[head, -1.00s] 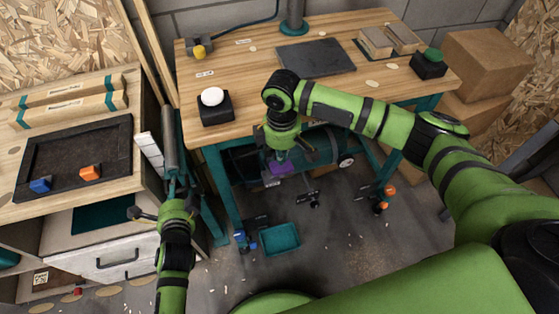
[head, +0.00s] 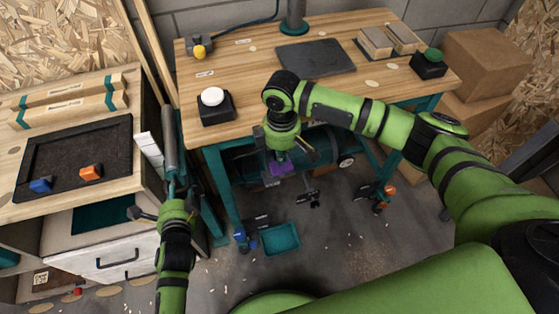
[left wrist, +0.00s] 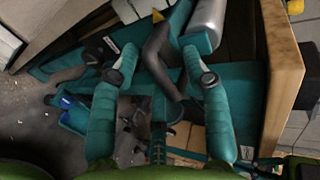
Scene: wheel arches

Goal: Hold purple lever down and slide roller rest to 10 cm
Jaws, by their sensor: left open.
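The purple lever (head: 278,169) shows under the workbench, just below my right gripper (head: 281,156). My right gripper points down at it and appears to touch it. Its fingertips are hard to make out, and I cannot tell whether they are shut. The roller rest has a grey roller (head: 169,134) on a teal frame, left of the bench. My left gripper (head: 173,192) is just in front of its lower end. In the left wrist view my left gripper (left wrist: 159,52) is open, with a dark curved bar (left wrist: 156,62) between its fingers. The grey roller (left wrist: 209,24) is beyond them.
The wooden workbench (head: 235,58) carries a white button (head: 212,97), a green button (head: 432,54) and a dark mat (head: 315,57). A teal bin (head: 280,239) is on the floor below. A cabinet with a dark tray (head: 75,150) stands close at the left.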

